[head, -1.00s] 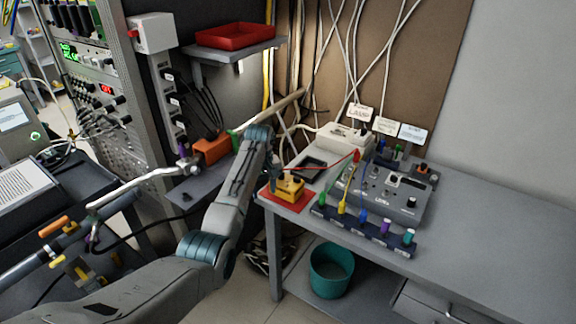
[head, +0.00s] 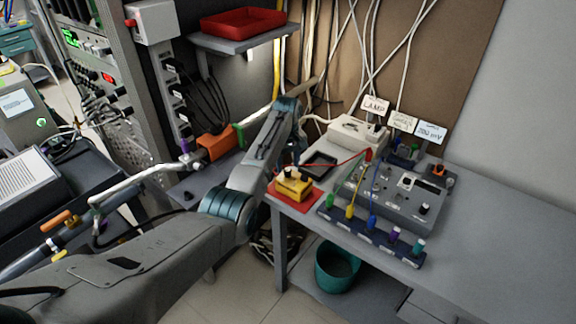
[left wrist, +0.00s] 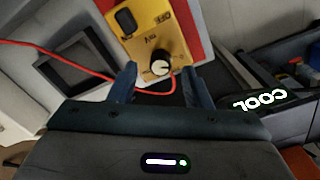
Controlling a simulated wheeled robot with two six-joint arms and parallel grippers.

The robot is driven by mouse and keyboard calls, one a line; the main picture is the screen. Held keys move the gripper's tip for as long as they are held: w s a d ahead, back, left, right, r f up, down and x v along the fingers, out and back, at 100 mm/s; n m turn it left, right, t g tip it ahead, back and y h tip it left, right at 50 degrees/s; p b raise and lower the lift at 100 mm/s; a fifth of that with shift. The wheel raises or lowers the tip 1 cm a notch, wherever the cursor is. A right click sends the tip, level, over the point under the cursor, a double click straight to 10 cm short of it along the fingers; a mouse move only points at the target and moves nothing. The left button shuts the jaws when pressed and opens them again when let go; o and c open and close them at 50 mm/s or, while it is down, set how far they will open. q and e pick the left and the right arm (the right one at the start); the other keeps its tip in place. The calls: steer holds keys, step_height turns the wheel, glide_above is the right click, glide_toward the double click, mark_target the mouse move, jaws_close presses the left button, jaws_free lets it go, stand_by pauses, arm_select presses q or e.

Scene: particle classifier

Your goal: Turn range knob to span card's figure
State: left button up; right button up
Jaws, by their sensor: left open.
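A yellow box (head: 293,186) sits on a red mat (head: 309,204) at the bench's left end. In the head view that gripper is mostly hidden by my arm. A white card (head: 431,131) reads about "200 mV". My right gripper is not in view.
A red wire (head: 325,163) runs across the bench past the yellow box. A grey control box (head: 388,200) and a strip of coloured plugs (head: 365,234) stand to the right. A "LAMP" card (head: 374,106) stands behind. The bench's right side is clear.

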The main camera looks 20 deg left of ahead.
mark_target(288, 172)
arm_select(q)
steer(key=shift+f, duration=1.2)
jaws_close()
